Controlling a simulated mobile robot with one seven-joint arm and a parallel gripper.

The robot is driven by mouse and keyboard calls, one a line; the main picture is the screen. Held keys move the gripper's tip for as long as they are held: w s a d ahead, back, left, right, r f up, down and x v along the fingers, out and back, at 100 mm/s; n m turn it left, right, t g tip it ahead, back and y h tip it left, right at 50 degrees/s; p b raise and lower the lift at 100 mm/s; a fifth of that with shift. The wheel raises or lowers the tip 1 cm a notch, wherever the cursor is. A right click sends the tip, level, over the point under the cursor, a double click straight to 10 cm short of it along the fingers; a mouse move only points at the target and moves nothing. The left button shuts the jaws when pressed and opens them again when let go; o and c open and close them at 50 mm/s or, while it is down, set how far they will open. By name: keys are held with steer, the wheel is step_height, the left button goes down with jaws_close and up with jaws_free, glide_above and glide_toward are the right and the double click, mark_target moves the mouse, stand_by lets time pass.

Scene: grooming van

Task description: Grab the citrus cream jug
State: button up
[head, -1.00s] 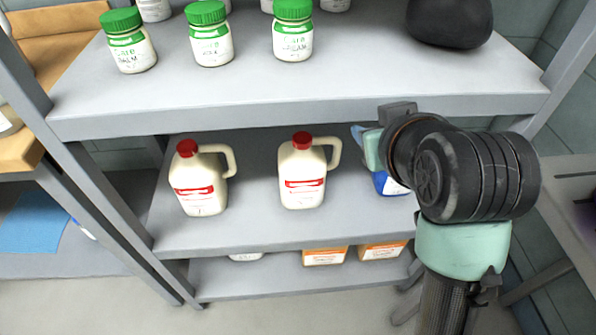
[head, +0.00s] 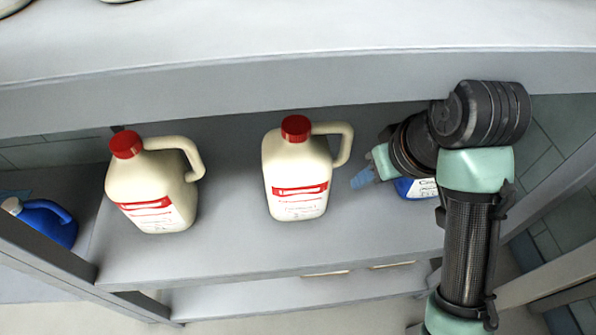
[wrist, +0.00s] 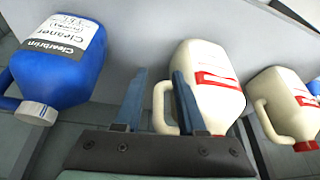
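Two cream jugs with red caps and red-striped labels stand upright on the middle shelf; I cannot read which is citrus. The middle jug (head: 296,172) also shows in the wrist view (wrist: 208,85), the left jug (head: 151,185) at its right edge (wrist: 285,103). My gripper (head: 364,178) is just right of the middle jug's handle. In the wrist view my gripper's two blue fingers (wrist: 158,103) are apart, and that handle (wrist: 160,108) appears between them. I cannot tell how deep it sits; nothing is gripped.
A blue cleaner jug (wrist: 58,62) stands close on the other side of my gripper, partly hidden by my arm in the head view (head: 416,187). The upper shelf (head: 300,85) overhangs the jugs. Another blue jug (head: 45,222) is at far left. Shelf space between the cream jugs is clear.

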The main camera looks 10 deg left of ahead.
mark_target(350, 141)
steer(key=w+a+b, duration=0.1)
steer(key=w, duration=0.1)
steer(key=w+a+b, duration=0.1)
steer(key=w+a, duration=0.2)
steer(key=w, duration=0.1)
steer(key=shift+w+a+f+b, duration=0.2)
steer(key=shift+w+f+b, duration=0.05)
steer(key=shift+w+b, duration=0.15)
steer(key=shift+w+f+b, duration=0.1)
steer(key=shift+f+b, duration=0.2)
steer(key=shift+f, duration=0.05)
steer(key=shift+c, duration=0.2)
jaws_close()
stand_by(0.8)
